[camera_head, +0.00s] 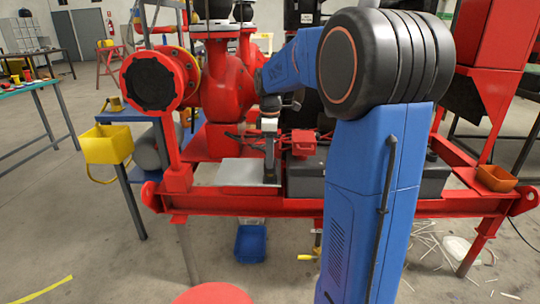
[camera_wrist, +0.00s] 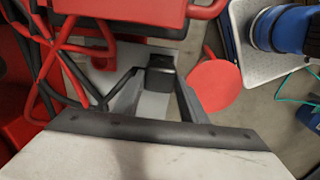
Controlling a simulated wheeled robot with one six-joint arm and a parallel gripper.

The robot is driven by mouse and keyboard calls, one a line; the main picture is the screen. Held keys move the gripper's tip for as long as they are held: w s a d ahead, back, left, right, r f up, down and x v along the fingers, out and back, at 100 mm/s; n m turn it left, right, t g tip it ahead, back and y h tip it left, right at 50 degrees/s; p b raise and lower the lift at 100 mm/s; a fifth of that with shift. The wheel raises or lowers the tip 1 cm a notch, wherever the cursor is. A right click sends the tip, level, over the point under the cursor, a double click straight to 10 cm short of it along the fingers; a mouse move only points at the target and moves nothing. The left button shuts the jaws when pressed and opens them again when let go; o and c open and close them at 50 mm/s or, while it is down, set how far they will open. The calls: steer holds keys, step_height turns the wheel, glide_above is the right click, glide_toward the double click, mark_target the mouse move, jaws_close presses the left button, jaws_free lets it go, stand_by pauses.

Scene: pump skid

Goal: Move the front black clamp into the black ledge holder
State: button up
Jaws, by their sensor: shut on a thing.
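My gripper (camera_wrist: 158,100) reaches up from the bottom of the wrist view, its two fingers closed around a small black block, which looks like the black clamp (camera_wrist: 160,73). The clamp sits between the fingertips, and its lower part is hidden. In the head view my gripper (camera_head: 270,172) points down at the right edge of a pale metal plate (camera_head: 238,173). The clamp is too small and dark there to make out, and I cannot tell whether it touches the plate. I cannot pick out the black ledge holder with certainty in either view.
A red box (camera_head: 303,142) with red hoses stands right of my gripper and shows at the top of the wrist view (camera_wrist: 120,12). The red skid frame (camera_head: 250,207) runs along the front. A yellow bin (camera_head: 107,145) hangs at left, an orange tray (camera_head: 496,178) at right.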

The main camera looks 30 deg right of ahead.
steer(key=shift+f, duration=0.65)
steer(key=o, duration=1.3)
steer(key=shift+o, duration=0.2)
steer(key=shift+r, duration=0.15)
step_height(320, 180, up, 17)
steer(key=s+a+f+m+t, duration=0.1)
steer(key=s+a+f+m, duration=0.2)
steer(key=s, duration=0.7)
steer(key=s+a+f+m+t, duration=0.2)
steer(key=s+a+f+m, duration=0.2)
steer(key=s+a+f, duration=0.3)
steer(key=s+a+f+m+t, duration=0.1)
steer(key=s+a+f+m, duration=0.3)
steer(key=s+f, duration=0.6)
steer(key=s+a, duration=0.1)
steer(key=s, duration=0.2)
steer(key=shift+s+a+t, duration=0.15)
steer(key=shift+a+t, duration=0.25)
